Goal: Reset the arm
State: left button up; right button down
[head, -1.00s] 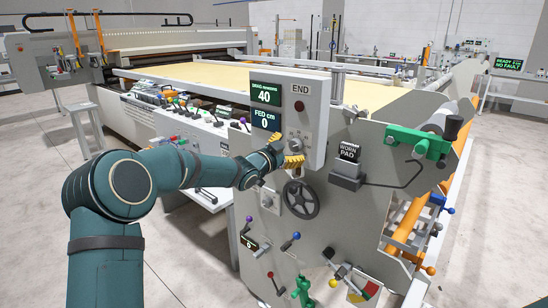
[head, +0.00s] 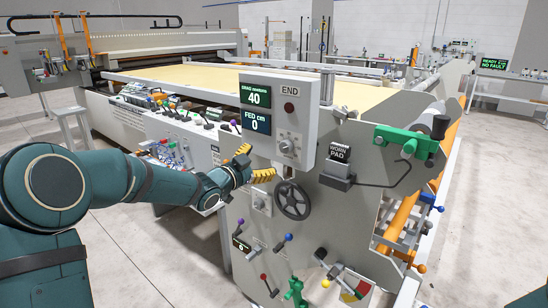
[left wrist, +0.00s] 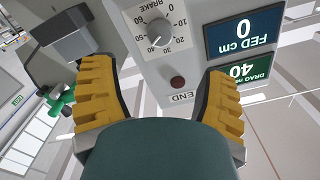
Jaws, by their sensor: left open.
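My left arm comes in from the left in the head view. Its gripper (head: 253,164) has yellow ribbed fingers, open and empty, just left of and below the grey END box (head: 307,135). The left wrist view shows the two fingers (left wrist: 160,100) spread apart, with the box face between and beyond them. The box carries a brake dial (left wrist: 153,27), a dark red button (left wrist: 177,83) and two displays, reading DRAG 40 (head: 256,95) and FED cm 0 (head: 256,121). The gripper appears apart from the box. My right gripper is not in view.
A black handwheel (head: 292,200) sits below the box. Levers with coloured knobs (head: 287,237) project from the end panel. A WORN PAD block (head: 338,163) and a green clamp (head: 404,139) stand to the right. Open floor (head: 150,240) lies at the lower left.

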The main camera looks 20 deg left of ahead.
pick_arm(q)
jog(key=s+d+f+n+g, duration=0.2)
jog(key=s+d+f, duration=0.15)
jog(key=f, duration=0.55)
jog(key=s+d+f+n+g+y, duration=0.1)
jog(key=s+d+f+n+g, duration=0.2)
jog(key=f, duration=0.6)
jog(key=s+d+f+n+g, duration=0.2)
jog(key=s+d+f, duration=0.15)
jog(key=f, duration=0.45)
jog(key=s+d+f+n+g, duration=0.2)
jog(key=s+d+f+g, duration=0.1)
jog(key=s+f, duration=0.5)
jog(key=s+d+f+n+g+y, duration=0.1)
jog(key=s+d+f+g, duration=0.3)
jog(key=s+f, duration=0.4)
jog(key=s+n+g, duration=0.1)
jog(key=s, duration=0.6)
jog(key=shift+s, duration=0.15)
